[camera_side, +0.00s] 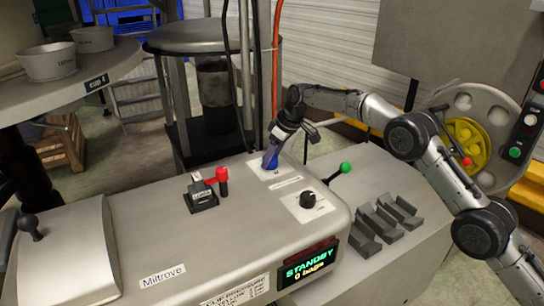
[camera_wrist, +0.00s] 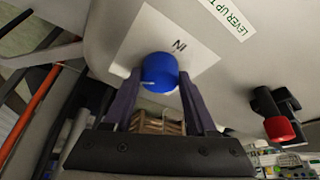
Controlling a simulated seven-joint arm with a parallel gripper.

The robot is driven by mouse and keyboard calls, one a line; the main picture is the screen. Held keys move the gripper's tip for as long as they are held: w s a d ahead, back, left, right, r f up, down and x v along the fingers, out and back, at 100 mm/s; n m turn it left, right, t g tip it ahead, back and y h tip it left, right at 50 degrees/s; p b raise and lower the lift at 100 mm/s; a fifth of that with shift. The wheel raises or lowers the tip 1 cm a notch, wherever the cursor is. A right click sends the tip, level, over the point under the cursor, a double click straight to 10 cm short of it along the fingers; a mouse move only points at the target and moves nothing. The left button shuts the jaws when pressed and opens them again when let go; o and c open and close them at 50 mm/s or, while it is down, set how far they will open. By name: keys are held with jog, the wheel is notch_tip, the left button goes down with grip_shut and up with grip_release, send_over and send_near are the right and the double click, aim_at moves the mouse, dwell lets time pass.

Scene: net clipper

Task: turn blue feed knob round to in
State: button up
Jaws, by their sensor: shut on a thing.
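The blue feed knob (camera_wrist: 159,68) sits on a white label plate (camera_wrist: 132,38) in the wrist view. The word IN is printed on the plate above and right of the knob. A short pale mark shows on the knob's lower left, pointing away from IN. My gripper (camera_wrist: 160,80) has one dark finger on each side of the knob and is shut on it. In the side view my gripper (camera_side: 273,152) reaches down onto the blue knob (camera_side: 269,163) at the back of the grey machine top. The rest of the plate's lettering is hidden or unreadable.
A black dial (camera_side: 307,199) and a green-tipped lever (camera_side: 345,168) are right of the knob. A red-handled clamp (camera_side: 205,189) stands to its left. The display (camera_side: 310,263) reads STANDBY, 0 bags. Black hoses hang behind the knob.

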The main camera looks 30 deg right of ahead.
jog(key=m+h, duration=0.1)
jog(key=m, duration=0.3)
jog(key=m+h, duration=0.1)
jog(key=m, duration=0.1)
jog(key=shift+a+m+t+h, duration=0.25)
jog(key=shift+m+t+h, duration=0.05)
jog(key=shift+m+t, duration=0.1)
jog(key=m+h, duration=0.1)
jog(key=m, duration=0.2)
jog(key=m+h, duration=0.1)
jog(key=m, duration=0.1)
jog(key=shift+a+m+g, duration=0.1)
jog(key=shift+m+g, duration=0.3)
jog(key=o, duration=1.4)
jog(key=shift+c, duration=0.2)
jog(key=v, duration=0.7)
jog(key=shift+r, duration=0.25)
jog(key=shift+a, duration=0.1)
